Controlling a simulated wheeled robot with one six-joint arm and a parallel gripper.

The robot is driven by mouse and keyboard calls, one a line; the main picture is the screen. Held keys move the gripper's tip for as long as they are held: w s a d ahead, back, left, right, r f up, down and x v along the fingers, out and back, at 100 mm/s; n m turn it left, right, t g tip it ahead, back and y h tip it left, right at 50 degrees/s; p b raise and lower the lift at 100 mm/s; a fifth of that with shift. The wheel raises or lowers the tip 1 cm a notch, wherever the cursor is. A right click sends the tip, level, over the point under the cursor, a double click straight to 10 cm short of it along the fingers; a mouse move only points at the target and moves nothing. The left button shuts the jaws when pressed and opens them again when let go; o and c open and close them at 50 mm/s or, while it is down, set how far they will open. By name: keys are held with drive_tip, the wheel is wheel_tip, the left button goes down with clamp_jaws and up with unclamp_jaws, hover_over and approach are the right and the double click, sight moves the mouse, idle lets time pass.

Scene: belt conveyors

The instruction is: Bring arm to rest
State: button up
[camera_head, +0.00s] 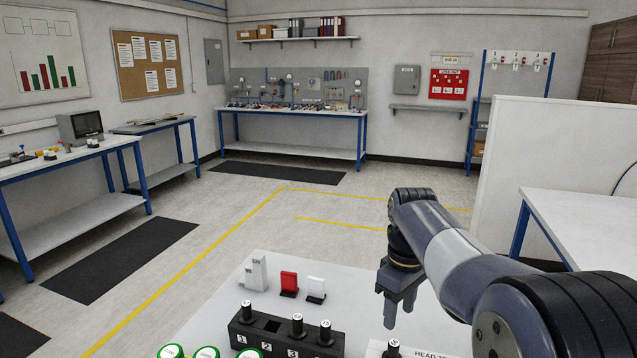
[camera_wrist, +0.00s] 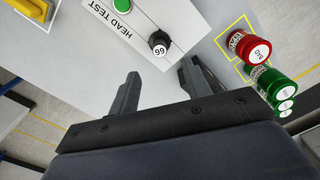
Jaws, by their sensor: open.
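My gripper (camera_head: 399,304) hangs at the end of my grey and black arm (camera_head: 450,255), on the right side of the head view, pointing down over the white table. In the wrist view its two dark fingers (camera_wrist: 157,84) stand apart with nothing between them. Beyond the fingertips a black peg marked 66 (camera_wrist: 159,42) stands in the white HEAD TEST box (camera_wrist: 140,20). In the head view the top of a black peg (camera_head: 393,347) shows at that box, below the gripper.
A black numbered rack (camera_head: 290,336) holds several black pegs, with one empty slot. Behind it stand a white block (camera_head: 255,273), a red switch (camera_head: 289,283) and a white switch (camera_head: 316,289). Red (camera_wrist: 244,48) and green cylinders (camera_wrist: 271,84) stand right of the gripper. A white partition (camera_head: 545,170) rises at right.

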sight(394, 344)
wheel_tip(394, 344, down, 9)
drive_tip(key=shift+r, duration=0.1)
wheel_tip(394, 344, up, 4)
drive_tip(key=p, duration=0.2)
drive_tip(key=shift+r+p, duration=0.2)
drive_tip(key=shift+p, duration=0.2)
drive_tip(key=shift+r, duration=0.55)
